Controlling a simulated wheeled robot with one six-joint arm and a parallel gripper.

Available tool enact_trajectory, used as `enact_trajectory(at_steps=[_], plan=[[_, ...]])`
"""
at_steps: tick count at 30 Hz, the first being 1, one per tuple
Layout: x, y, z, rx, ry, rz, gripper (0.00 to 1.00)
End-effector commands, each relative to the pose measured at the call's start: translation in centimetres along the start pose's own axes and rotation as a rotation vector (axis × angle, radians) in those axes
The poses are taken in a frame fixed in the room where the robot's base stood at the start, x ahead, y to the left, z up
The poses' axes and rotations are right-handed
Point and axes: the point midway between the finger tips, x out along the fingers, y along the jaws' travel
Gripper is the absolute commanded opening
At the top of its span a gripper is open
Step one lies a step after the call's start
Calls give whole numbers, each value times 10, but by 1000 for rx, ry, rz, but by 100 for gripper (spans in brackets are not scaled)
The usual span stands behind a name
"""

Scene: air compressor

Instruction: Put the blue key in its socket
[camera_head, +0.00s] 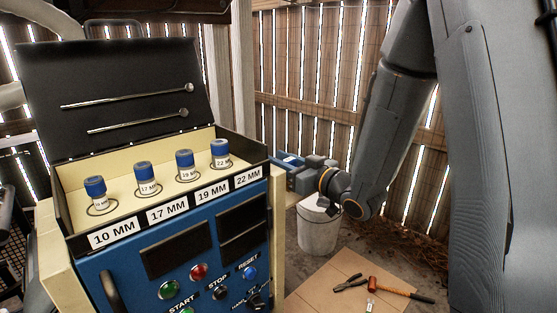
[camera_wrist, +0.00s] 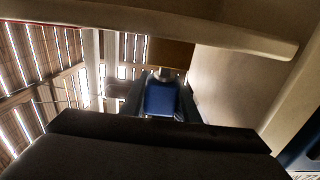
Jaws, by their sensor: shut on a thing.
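My gripper (camera_head: 291,168) is to the right of the blue compressor panel, beside the open tool case. It is shut on a blue object, which I take to be the blue key (camera_wrist: 160,97). In the wrist view the blue object sits between the two dark fingers. The key's socket cannot be made out in either view.
The open case holds several blue-topped sockets (camera_head: 184,161) marked 10 to 22 MM. The blue panel (camera_head: 130,270) has green, red and blue buttons.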

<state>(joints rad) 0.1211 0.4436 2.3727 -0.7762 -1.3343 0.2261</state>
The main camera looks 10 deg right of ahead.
Motion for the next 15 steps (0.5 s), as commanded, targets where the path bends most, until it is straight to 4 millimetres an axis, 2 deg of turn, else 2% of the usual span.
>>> enact_trajectory(at_steps=[15], plan=[[0,0,7,0,0,0,5]])
